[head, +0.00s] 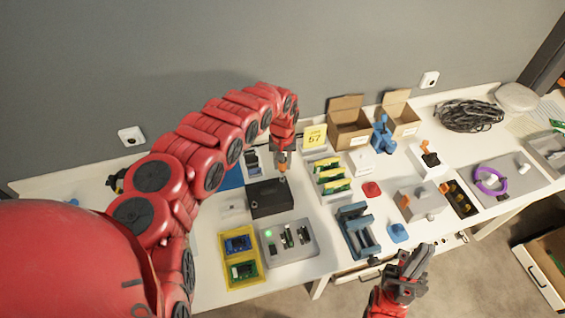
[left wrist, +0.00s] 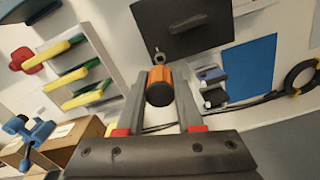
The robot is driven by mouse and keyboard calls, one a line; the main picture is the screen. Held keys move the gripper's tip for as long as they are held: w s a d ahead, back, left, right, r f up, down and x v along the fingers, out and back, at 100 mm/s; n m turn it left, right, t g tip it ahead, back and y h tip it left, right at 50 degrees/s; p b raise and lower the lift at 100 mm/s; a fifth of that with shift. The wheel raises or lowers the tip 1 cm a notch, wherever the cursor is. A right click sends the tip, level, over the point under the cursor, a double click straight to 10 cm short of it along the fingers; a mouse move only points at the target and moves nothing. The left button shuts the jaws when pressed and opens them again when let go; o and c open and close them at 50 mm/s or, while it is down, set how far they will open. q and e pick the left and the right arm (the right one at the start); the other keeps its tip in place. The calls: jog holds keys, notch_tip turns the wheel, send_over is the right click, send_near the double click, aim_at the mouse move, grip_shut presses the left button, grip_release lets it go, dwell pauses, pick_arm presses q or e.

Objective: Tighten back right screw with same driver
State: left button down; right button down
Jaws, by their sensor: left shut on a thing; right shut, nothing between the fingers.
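The black box (head: 270,201) lies on the white table in the middle of the head view; part of it shows at the top of the left wrist view (left wrist: 205,38). My left gripper (head: 282,150) points down above the box's back right corner. It is shut on the driver (head: 283,160), whose orange and black handle shows between the fingers in the left wrist view (left wrist: 160,80). The driver's lower end is by that corner; I cannot tell whether it touches the screw, which is hidden or too small. My right gripper (head: 412,262) is shut and empty near the table's front edge.
A grey fixture (head: 306,250) with small boards and a yellow tray (head: 257,281) stand in front of the box. A blue vise (head: 352,212) is to the right.

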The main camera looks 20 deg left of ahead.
pick_arm(q)
jog(key=shift+f+b, duration=0.95)
jog(key=shift+f, duration=0.3)
